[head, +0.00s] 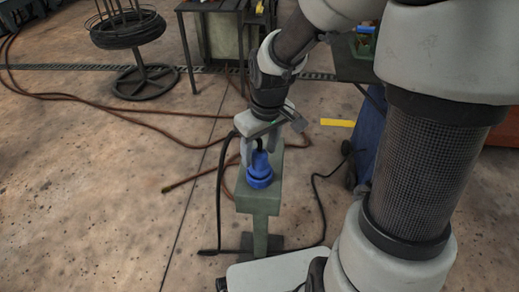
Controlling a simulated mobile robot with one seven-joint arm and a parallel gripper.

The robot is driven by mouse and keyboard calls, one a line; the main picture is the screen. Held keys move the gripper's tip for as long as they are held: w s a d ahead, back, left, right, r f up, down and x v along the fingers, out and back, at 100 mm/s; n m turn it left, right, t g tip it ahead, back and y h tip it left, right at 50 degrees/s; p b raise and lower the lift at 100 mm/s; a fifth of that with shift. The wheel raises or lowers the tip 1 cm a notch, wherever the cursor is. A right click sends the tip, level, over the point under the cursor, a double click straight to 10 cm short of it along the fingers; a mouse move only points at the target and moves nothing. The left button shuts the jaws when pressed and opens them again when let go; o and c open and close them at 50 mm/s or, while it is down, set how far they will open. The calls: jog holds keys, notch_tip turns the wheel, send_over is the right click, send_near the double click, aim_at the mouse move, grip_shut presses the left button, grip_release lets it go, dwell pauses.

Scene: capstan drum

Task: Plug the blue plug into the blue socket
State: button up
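The blue plug (260,161) is upright over a green-grey post, with a black cable at its top. Just below it is the wider blue socket (259,180) on top of the post. The plug and socket look in line and touching, but I cannot tell how deep the plug sits. My gripper (260,156) points down from above, with one pale finger on each side of the plug. It looks shut on the plug's upper part; the exact finger contact is too small to see clearly.
The green-grey post (259,204) stands on the stained concrete floor. Black cable (219,200) loops beside it. Reddish hoses (120,112) lie to the left. A black wire reel stand (142,82) and a workbench (212,8) are behind. A yellow strip (337,123) lies right of the post.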

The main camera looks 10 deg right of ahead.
notch_tip(320, 180, up, 17)
jog(key=s+p, duration=0.2)
jog(key=p, duration=0.3)
jog(key=shift+s+d+r, duration=0.2)
jog(key=shift+d, duration=0.25)
